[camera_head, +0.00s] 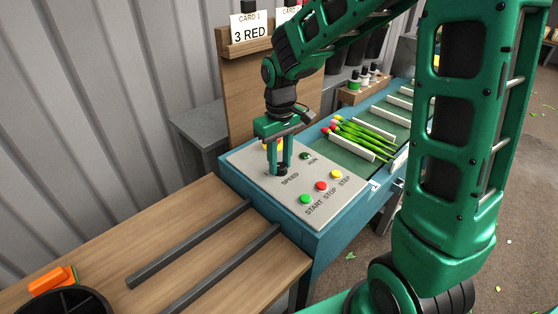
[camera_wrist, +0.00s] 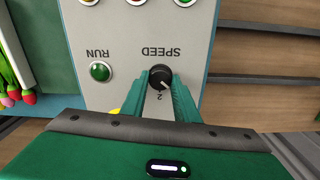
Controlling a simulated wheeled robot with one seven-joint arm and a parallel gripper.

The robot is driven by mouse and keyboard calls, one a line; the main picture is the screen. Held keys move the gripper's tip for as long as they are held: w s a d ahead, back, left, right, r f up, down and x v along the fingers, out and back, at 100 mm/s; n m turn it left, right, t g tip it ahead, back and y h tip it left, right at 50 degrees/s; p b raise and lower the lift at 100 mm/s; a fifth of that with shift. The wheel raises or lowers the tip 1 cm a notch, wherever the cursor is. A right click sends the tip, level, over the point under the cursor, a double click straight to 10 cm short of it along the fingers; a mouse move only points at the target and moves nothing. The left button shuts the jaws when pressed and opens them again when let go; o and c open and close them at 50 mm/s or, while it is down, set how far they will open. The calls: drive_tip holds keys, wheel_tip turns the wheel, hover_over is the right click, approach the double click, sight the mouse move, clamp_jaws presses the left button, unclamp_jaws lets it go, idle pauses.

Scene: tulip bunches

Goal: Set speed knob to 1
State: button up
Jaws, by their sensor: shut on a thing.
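The speed knob (camera_wrist: 161,77) is a small black dial with a light pointer line, set in the grey control panel (camera_wrist: 122,60) beside the word SPEED. In the wrist view a digit 2 shows near the knob, between my fingers; other digits are hidden by my gripper. My gripper (camera_wrist: 170,88) points down over the panel, its green fingers on either side of the knob and shut on it. In the head view my gripper (camera_head: 278,170) stands at the panel's left part, and its fingers hide most of the knob.
Green RUN lamp (camera_wrist: 100,71) is close beside the gripper. START (camera_head: 306,199), STOP (camera_head: 321,186) and STEP (camera_head: 336,174) buttons line the panel's front. Tulips (camera_head: 362,139) lie on the belt behind. A wooden board with a "3 RED" card (camera_head: 249,33) stands behind the gripper.

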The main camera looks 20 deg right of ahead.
sight(280, 165)
drive_tip(key=shift+w+n, duration=0.1)
drive_tip(key=shift+n, duration=0.9)
drive_tip(key=o, duration=1.1)
drive_tip(key=shift+c, duration=0.2)
wheel_tip(280, 165, up, 11)
drive_tip(key=shift+d+f, duration=0.1)
